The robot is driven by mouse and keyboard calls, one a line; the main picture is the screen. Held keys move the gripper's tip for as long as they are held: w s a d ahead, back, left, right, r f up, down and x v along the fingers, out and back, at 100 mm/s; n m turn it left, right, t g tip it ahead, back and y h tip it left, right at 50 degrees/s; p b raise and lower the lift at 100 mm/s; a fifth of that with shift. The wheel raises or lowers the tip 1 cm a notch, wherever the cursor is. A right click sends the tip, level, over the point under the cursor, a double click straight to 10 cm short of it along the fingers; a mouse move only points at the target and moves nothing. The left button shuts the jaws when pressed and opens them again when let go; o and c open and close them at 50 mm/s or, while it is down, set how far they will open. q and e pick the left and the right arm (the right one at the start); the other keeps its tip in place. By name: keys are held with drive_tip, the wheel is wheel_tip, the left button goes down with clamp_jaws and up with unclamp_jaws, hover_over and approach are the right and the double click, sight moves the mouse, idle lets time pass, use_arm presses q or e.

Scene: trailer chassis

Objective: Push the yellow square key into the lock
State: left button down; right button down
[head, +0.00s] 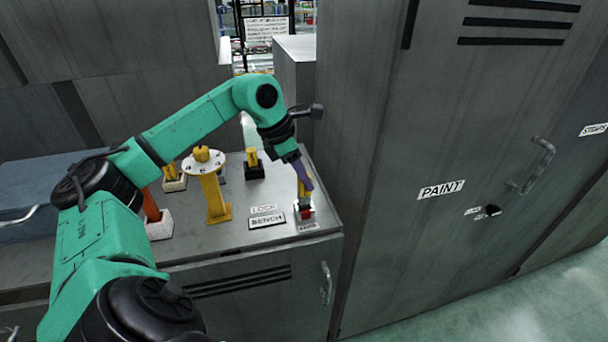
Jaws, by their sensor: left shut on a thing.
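My left gripper (304,184) is at the right end of the bench top, pointing down with its purple fingers. It is shut on a narrow yellow piece, which looks like the yellow square key (304,190). The key's lower end is at a small red-and-white block (306,211); I cannot tell whether it sits in the block or just above it. A yellow post (216,197) with a round, pale, holed plate (203,162) stands left of the gripper. A "LOCK" label (264,208) lies between them; which part is the lock is unclear. My right gripper is not in view.
A yellow piece in a black base (254,171) stands behind. A "BENCH" label (267,220) lies in front. A tall grey cabinet (445,150) rises close on the right.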

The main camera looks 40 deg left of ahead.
sight(304, 188)
use_arm(q)
drive_tip(key=shift+f+b, duration=1.7)
drive_tip(key=shift+f, duration=0.2)
drive_tip(key=c, duration=0.5)
unclamp_jaws()
drive_tip(key=p+v, duration=0.2)
drive_tip(key=v, duration=1.2)
drive_tip(key=shift+r+p, duration=0.3)
drive_tip(key=shift+p, duration=0.1)
drive_tip(key=shift+s+f, duration=0.1)
drive_tip(key=shift+f, duration=0.05)
